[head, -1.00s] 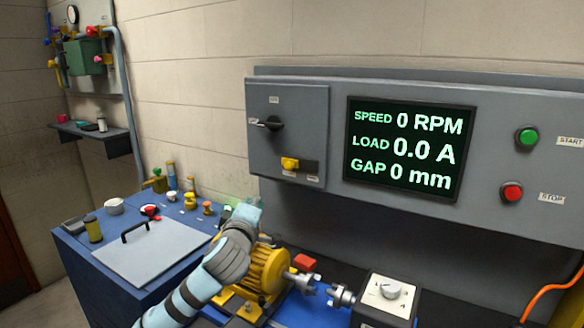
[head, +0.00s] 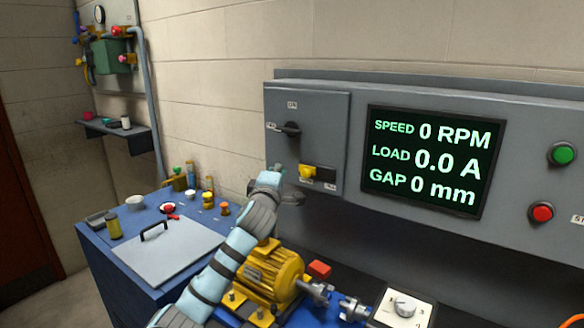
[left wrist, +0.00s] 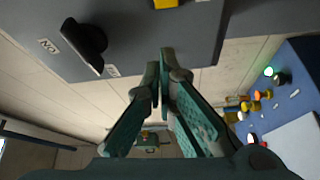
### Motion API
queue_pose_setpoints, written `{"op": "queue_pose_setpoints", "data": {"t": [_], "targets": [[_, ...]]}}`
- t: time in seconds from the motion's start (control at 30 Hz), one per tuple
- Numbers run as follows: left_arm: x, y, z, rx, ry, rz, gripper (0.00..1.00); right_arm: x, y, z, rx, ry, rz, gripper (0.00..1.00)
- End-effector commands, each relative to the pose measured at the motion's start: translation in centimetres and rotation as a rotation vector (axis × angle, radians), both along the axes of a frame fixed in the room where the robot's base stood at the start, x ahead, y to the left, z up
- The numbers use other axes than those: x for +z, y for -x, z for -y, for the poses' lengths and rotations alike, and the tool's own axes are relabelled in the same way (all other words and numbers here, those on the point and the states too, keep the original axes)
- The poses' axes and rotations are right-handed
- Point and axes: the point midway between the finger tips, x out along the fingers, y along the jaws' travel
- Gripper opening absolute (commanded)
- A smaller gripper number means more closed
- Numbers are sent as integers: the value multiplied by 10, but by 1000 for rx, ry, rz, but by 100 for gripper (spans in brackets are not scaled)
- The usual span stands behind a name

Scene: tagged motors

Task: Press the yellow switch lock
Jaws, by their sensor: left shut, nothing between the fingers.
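The yellow switch lock (head: 308,172) sits on the grey switch box (head: 332,135), below a black rotary handle (head: 289,129). In the left wrist view, part of the yellow lock (left wrist: 166,3) shows at the top edge and the black handle (left wrist: 85,42) is at the upper left. My left gripper (head: 272,176) is just left of and slightly below the lock in the head view. Its fingertips (left wrist: 159,66) are together and empty, overlapping the lower edge of the box in the wrist view. Any contact cannot be told. My right gripper is not in view.
A display (head: 432,162) is right of the box, with green (head: 562,154) and red (head: 541,212) buttons beyond it. A blue bench (head: 100,262) with a grey lid (head: 165,245) and small items stands left.

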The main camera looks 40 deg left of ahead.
Motion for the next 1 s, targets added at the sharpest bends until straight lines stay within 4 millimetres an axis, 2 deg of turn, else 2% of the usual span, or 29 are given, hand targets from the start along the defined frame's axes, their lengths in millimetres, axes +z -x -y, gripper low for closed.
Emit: {"op": "queue_pose_setpoints", "data": {"t": [0.1,0.3,0.43,0.8,0.87,1.0], "targets": [[5,-21,-14,0,5,0,0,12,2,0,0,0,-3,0],[-1,-30,16,-3,2,-1,0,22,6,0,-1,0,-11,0],[-4,-31,23,-2,0,0,0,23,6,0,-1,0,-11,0],[-6,-32,27,-1,0,0,0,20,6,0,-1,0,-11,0],[-7,-33,34,-1,2,1,0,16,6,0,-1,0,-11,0],[-10,-36,62,-4,3,2,0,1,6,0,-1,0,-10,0]]}}
